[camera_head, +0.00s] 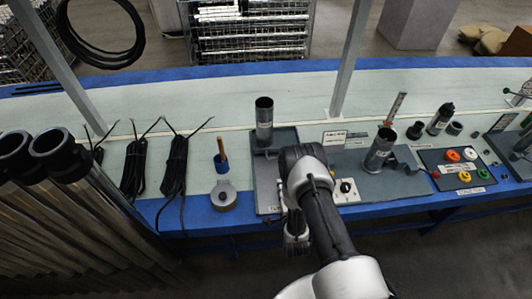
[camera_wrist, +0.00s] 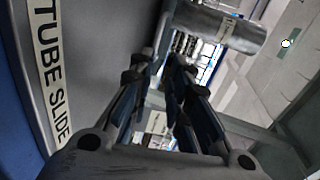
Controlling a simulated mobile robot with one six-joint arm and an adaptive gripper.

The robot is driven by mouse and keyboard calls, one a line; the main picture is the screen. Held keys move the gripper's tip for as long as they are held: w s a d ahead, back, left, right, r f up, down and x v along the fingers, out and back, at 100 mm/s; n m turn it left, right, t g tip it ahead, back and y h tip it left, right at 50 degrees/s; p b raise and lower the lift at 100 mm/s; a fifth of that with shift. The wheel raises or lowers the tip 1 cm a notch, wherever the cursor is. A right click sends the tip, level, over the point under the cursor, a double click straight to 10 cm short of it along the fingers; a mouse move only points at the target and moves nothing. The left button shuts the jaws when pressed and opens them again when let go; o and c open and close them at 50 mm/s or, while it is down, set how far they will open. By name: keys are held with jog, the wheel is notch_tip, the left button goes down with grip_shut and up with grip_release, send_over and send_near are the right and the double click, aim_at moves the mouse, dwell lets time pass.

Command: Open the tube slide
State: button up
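The tube slide is a grey plate station (camera_head: 266,178) at the front of the bench, with an upright metal tube (camera_head: 264,125) at its back left. My arm covers its right part. In the wrist view, its grey face (camera_wrist: 90,45) carries a "TUBE SLIDE" label (camera_wrist: 50,75), seen sideways at the left. The metal tube (camera_wrist: 215,25) also shows there at upper right. A thin light rod (camera_wrist: 163,35) stands beyond my fingertips; I cannot tell how it is fixed. My gripper (camera_wrist: 160,75) is open, with nothing visible between its fingers. It is low at the bench's front edge, beside the label.
A second metal tube (camera_head: 380,150) stands on a grey plate to the right, near a white switch box (camera_head: 345,190). A panel of coloured knobs (camera_head: 458,170) lies farther right. Black cable bundles (camera_head: 174,165) and a round grey object (camera_head: 223,195) are left. Upright posts (camera_head: 350,60) rise behind.

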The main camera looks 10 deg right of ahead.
aim_at(277, 164)
jog(key=shift+s+a+f, duration=0.2)
jog(key=shift+s+f, duration=0.05)
jog(key=shift+f, duration=0.05)
jog(key=shift+w, duration=0.1)
jog(key=b+x, duration=0.5)
jog(key=x, duration=1)
jog(key=shift+w+b, duration=0.3)
jog(key=shift+b, duration=0.1)
jog(key=shift+w+f, duration=0.1)
jog(key=shift+w, duration=0.6)
grip_shut()
